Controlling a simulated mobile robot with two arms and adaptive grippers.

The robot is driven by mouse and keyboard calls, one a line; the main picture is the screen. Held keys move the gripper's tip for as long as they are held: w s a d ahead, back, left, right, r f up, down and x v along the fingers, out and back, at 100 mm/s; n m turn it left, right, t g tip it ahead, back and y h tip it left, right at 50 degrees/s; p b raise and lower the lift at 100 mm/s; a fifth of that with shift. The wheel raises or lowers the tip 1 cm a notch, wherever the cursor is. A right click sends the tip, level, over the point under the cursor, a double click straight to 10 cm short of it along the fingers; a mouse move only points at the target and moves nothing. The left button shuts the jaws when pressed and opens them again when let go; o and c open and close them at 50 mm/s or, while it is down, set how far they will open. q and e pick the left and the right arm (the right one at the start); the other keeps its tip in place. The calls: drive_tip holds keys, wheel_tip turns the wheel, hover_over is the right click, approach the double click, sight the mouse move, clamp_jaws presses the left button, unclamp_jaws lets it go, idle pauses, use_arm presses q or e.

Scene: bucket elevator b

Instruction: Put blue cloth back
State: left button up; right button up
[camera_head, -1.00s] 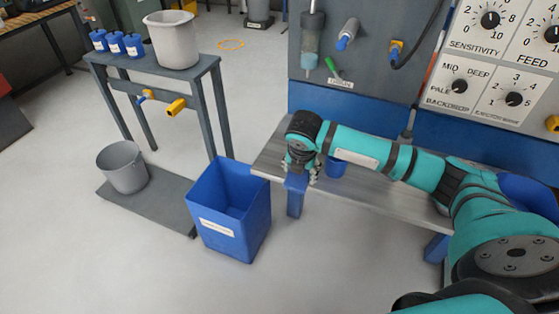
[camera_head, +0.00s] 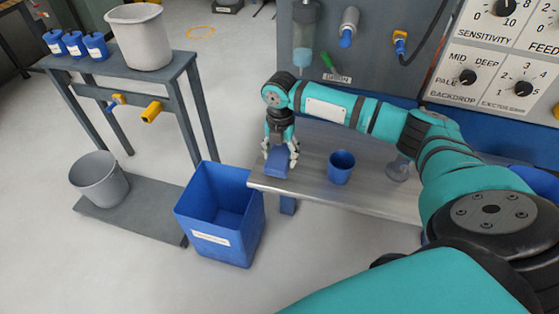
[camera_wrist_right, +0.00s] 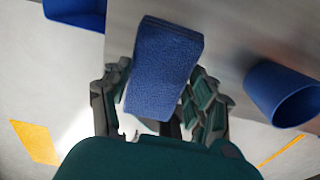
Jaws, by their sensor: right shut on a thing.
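The blue cloth (camera_head: 277,162) is a folded block at the left end of the grey bench, below my right gripper (camera_head: 281,152). In the right wrist view the cloth (camera_wrist_right: 163,65) sits between the fingers of the right gripper (camera_wrist_right: 160,105), which is shut on it. Whether the cloth touches the bench top is hard to tell. My left gripper is not in view.
The metal bench (camera_head: 385,198) holds a blue cup (camera_head: 341,167) right of the cloth and a clear glass item (camera_head: 398,168). A blue bin (camera_head: 222,244) stands on the floor left of the bench. A stand (camera_head: 120,78) with a pale bucket (camera_head: 138,37) is further left.

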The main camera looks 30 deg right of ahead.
sight(280, 162)
wheel_tip(280, 162, down, 4)
drive_tip(key=shift+r, duration=0.15)
drive_tip(key=o, duration=0.8)
drive_tip(key=shift+w, duration=0.1)
drive_tip(key=o, duration=0.3)
drive_tip(key=shift+o, duration=0.2)
wheel_tip(280, 162, up, 11)
drive_tip(key=shift+f+b, duration=0.1)
drive_tip(key=shift+b, duration=0.3)
drive_tip(key=shift+r, duration=0.65)
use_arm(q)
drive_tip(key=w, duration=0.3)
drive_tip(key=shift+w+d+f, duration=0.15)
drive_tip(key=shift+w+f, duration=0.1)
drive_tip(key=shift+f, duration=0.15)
use_arm(e)
drive_tip(key=shift+a+f, duration=0.1)
